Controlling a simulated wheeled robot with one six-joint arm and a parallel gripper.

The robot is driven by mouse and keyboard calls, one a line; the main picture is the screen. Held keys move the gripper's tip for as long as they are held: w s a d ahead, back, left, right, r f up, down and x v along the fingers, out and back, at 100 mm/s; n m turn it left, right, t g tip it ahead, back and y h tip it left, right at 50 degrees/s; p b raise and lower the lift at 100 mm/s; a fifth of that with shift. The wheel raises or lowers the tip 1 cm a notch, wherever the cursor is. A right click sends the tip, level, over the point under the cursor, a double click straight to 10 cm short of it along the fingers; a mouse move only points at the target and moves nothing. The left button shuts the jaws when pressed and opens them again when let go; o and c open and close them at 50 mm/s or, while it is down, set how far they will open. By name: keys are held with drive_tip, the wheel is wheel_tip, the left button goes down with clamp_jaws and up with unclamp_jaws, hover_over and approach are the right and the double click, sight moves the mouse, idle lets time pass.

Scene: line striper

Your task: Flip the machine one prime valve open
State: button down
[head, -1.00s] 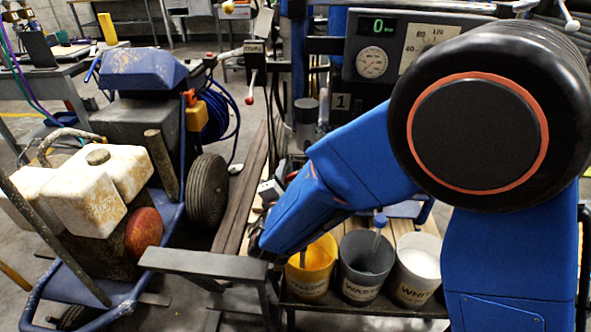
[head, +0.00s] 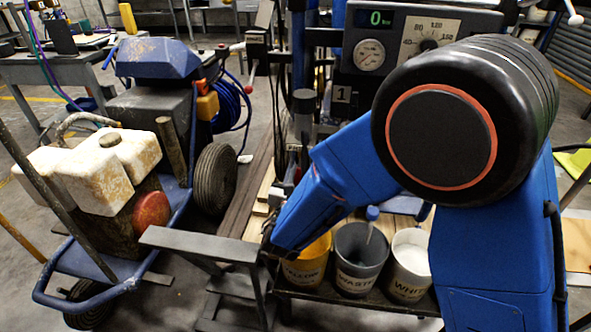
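The machine marked with a "1" plate (head: 341,95) stands at the back centre, with a grey gauge panel (head: 385,40) reading 0 on top. Left of its column, a lever with a red ball end (head: 250,86) hangs down below a small grey box (head: 257,42). I cannot tell for sure whether this is the prime valve. My blue arm crosses in front of the machine and hides much of its lower part. My gripper (head: 268,250) is at the low end of the arm, near a grey bench and left of the buckets. Its fingers are too hidden to read.
Yellow (head: 308,268), waste (head: 358,262) and white (head: 408,265) buckets stand on a low shelf. A grey metal bench (head: 200,243) is in front. A blue wheeled cart with a dirty white tank (head: 125,155) fills the left. Open floor shows at lower left.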

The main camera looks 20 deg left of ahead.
drive_tip(key=shift+w+d+f+n, duration=0.1)
drive_tip(key=shift+d+n, duration=0.45)
drive_tip(key=shift+n, duration=0.45)
drive_tip(key=c, duration=1.7)
unclamp_jaws()
drive_tip(key=v, duration=1.7)
drive_tip(key=shift+d, duration=0.15)
